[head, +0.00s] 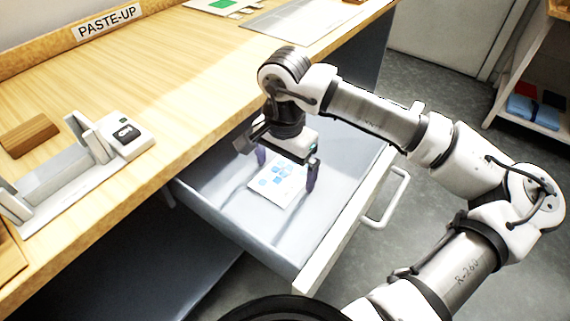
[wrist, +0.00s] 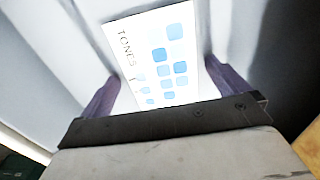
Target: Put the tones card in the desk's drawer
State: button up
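The tones card (head: 277,183) is white with blue squares and lies inside the desk's open drawer (head: 238,222), seemingly flat on its floor. In the wrist view the card (wrist: 160,55) shows the word TONES, and its near end is hidden behind my gripper's palm. My gripper (head: 287,172) is over the drawer, pointing down, with its two purple fingers wide apart. In the wrist view the fingers of my gripper (wrist: 163,88) stand on either side of the card, and I see no clear grip on it.
The wooden desk top (head: 185,75) bears a PASTE-UP sign (head: 107,22), a grey holder with a dark label (head: 126,133) and a brown block (head: 28,135). The drawer's front has a white handle (head: 388,200). A shelf with blue and red items (head: 535,108) stands at the right.

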aim_at(285, 175)
notch_tip(285, 175, up, 12)
jog(key=p, duration=0.2)
jog(key=shift+r, duration=0.2)
dwell(1.3)
